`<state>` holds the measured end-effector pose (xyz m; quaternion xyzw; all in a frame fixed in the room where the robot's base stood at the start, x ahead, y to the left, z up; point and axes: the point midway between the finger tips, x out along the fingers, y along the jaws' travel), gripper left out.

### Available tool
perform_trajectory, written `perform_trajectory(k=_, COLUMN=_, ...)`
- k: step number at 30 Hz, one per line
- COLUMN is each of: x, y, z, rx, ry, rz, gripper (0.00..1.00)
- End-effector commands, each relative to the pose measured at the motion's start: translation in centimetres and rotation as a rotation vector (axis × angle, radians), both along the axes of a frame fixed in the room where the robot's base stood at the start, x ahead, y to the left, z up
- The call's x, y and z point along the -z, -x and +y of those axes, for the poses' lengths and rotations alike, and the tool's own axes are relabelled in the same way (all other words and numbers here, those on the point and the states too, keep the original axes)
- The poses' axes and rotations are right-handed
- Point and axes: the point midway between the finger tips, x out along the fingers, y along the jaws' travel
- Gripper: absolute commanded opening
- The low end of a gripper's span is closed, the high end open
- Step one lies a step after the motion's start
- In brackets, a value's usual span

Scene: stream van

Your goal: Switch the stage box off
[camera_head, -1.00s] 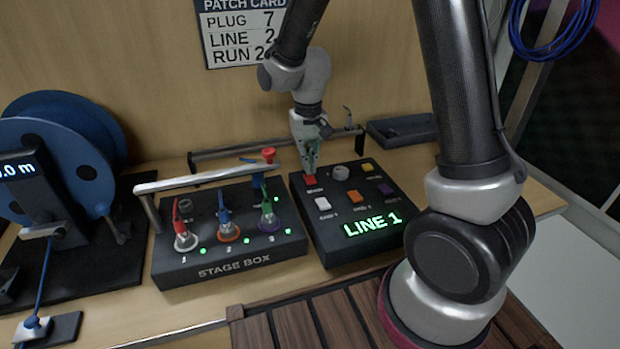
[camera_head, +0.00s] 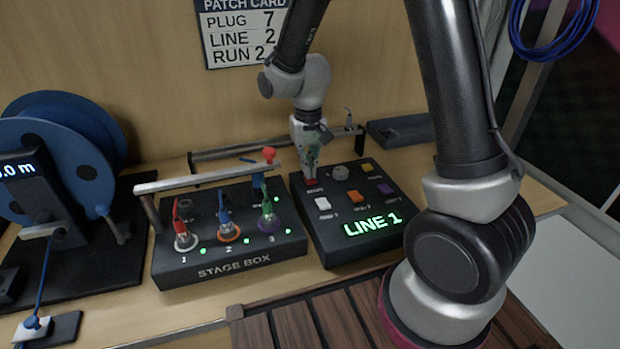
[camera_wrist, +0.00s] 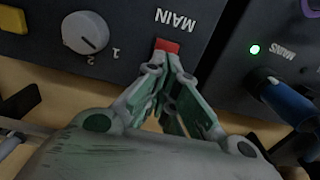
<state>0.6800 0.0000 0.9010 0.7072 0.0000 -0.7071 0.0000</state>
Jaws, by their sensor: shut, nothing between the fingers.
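The stage box (camera_head: 232,267) is a dark box on the bench with numbered sockets holding red, blue and green plugs. Several green lights glow on it. Right of it stands a dark control box (camera_head: 340,245) with a green "LINE 1" display. Its red button (camera_head: 310,184) shows in the wrist view as a red key (camera_wrist: 167,46) beside the label "MAIN". My gripper (camera_head: 311,176) is shut and empty, pointing down at the red button. In the wrist view its fingertips (camera_wrist: 165,62) are at the red key's edge; I cannot tell whether they touch it.
A metal bar (camera_head: 205,177) spans above the stage box's rear. A grey knob (camera_wrist: 86,33) and a blue plug (camera_wrist: 285,100) flank the gripper. A blue cable reel (camera_head: 60,150) stands left. White, orange, yellow and purple buttons sit on the control box.

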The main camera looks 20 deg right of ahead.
Motion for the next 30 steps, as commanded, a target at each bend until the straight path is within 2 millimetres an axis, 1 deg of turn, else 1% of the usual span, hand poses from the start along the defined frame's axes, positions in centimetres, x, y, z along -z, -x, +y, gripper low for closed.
perform_trajectory(k=18, x=0.8, y=0.0, z=0.0, rx=0.0, ry=0.0, rz=0.001, gripper=0.0)
perform_trajectory(k=20, x=0.6, y=0.0, z=0.0, rx=0.0, ry=0.0, rz=0.0, gripper=0.0)
perform_trajectory(k=30, x=-2.4, y=-0.1, z=0.0, rx=0.0, ry=-0.001, rz=-0.002, gripper=0.0)
